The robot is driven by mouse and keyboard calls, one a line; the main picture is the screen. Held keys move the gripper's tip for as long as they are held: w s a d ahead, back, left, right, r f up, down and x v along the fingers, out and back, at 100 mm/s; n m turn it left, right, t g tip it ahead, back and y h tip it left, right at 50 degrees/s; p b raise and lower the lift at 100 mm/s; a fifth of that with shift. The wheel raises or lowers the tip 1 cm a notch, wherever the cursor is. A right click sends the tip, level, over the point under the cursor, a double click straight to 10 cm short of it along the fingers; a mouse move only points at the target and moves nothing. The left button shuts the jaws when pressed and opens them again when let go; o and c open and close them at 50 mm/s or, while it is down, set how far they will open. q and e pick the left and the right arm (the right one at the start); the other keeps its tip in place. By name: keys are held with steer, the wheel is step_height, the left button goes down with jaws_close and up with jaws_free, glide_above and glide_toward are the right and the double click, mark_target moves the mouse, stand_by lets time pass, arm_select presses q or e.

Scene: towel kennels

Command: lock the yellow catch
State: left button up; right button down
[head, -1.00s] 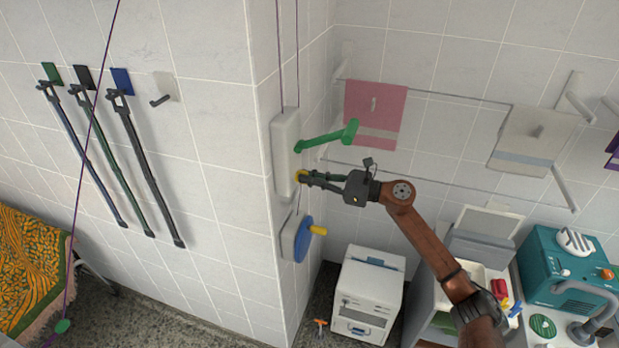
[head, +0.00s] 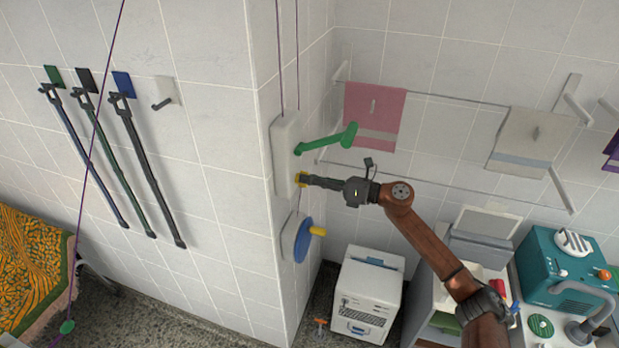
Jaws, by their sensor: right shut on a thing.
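The yellow catch (head: 301,180) sits low on the side of a white wall box (head: 286,155), on the pillar's right face. My right gripper (head: 308,181) comes in from the right and is shut on the yellow catch; its fingers hide part of it. A green crank handle (head: 328,139) sticks out of the same box just above the gripper. Whether the catch is locked cannot be told at this size. My left gripper is not in view.
Below the catch, a blue wheel with a yellow knob (head: 303,240) stands out from the pillar. Behind my arm, a pink towel (head: 374,115) and a pale towel (head: 532,141) hang on rails. A white cabinet (head: 368,290) stands on the floor.

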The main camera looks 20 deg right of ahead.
steer(key=shift+w+d+f+m+p, duration=0.1)
steer(key=shift+m+p, duration=1.65)
steer(key=shift+m, duration=1.25)
steer(key=shift+d+f+m+p, duration=0.1)
steer(key=shift+m+p, duration=1.65)
steer(key=shift+m, duration=1.25)
steer(key=c, duration=2.1)
jaws_free()
steer(key=shift+a, duration=0.1)
steer(key=v, duration=1.2)
